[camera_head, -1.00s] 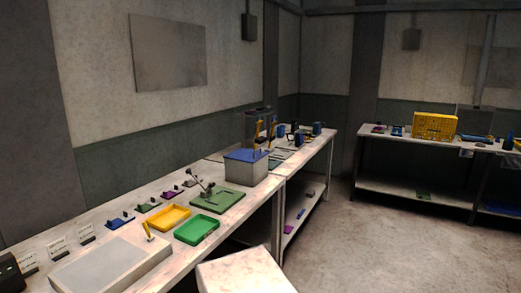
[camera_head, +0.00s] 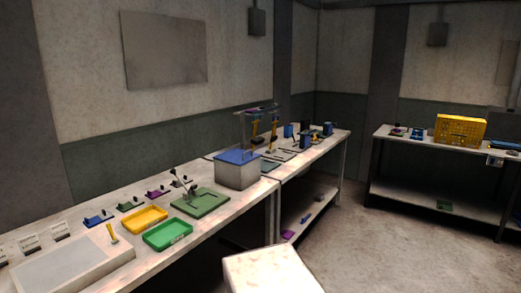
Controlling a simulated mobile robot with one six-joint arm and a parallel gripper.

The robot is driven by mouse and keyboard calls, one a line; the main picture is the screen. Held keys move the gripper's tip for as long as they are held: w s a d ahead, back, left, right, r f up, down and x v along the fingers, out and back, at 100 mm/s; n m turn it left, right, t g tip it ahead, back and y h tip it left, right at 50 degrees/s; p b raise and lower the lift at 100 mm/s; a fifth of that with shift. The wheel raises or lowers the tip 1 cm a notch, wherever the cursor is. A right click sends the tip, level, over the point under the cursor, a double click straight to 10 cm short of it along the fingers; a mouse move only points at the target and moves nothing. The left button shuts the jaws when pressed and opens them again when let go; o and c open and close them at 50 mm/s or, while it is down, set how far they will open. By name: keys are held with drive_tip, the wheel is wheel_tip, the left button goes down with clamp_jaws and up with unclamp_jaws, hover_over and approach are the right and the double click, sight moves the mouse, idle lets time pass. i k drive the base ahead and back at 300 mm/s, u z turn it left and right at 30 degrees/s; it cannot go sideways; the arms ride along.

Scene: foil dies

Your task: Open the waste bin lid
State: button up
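A grey box with a flat blue lid (camera_head: 239,157) stands on the long bench, right of the middle of its near section. It is the only lidded box I can make out, and I cannot tell for sure that it is the waste bin. Its lid looks shut, lying level on the grey body (camera_head: 237,175). A small upright piece shows at the lid's right end. My gripper is not in view.
On the long bench (camera_head: 75,218), a green plate with a lever (camera_head: 203,201), a yellow tray (camera_head: 144,219) and a green tray (camera_head: 168,235) lie left of the box. A yellow crate (camera_head: 461,130) stands on the far right table. Open floor (camera_head: 365,240) lies between.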

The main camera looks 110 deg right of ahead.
sight(239, 157)
drive_tip(key=z, duration=0.05)
drive_tip(key=k, duration=2.15)
drive_tip(key=z, duration=1.35)
drive_tip(key=i, duration=1)
drive_tip(key=u, duration=0.1)
